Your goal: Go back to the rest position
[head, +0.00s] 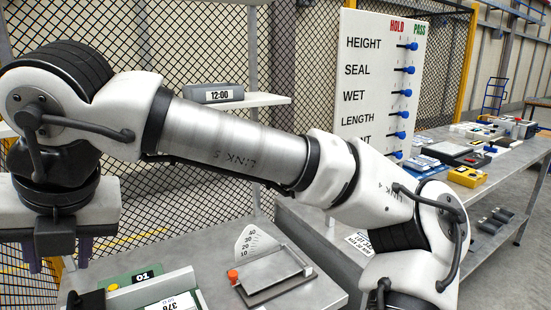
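My gripper (58,258) is at the left edge of the head view, pointing down from the end of my arm. Its two purple fingers are spread apart, with nothing seen between them. It hangs in front of the mesh fence, left of the green 01 device (128,282). My arm stretches across the view from the lower right to the upper left and hides part of the bench and board. The task names no other object.
A near bench (215,262) holds a scale plate with an orange knob (232,275). A shelf carries a 12:00 clock (217,93). A HEIGHT/SEAL/WET board (375,75) stands behind my arm. A long bench (500,165) at right holds several items. Mesh fencing (300,30) lies behind.

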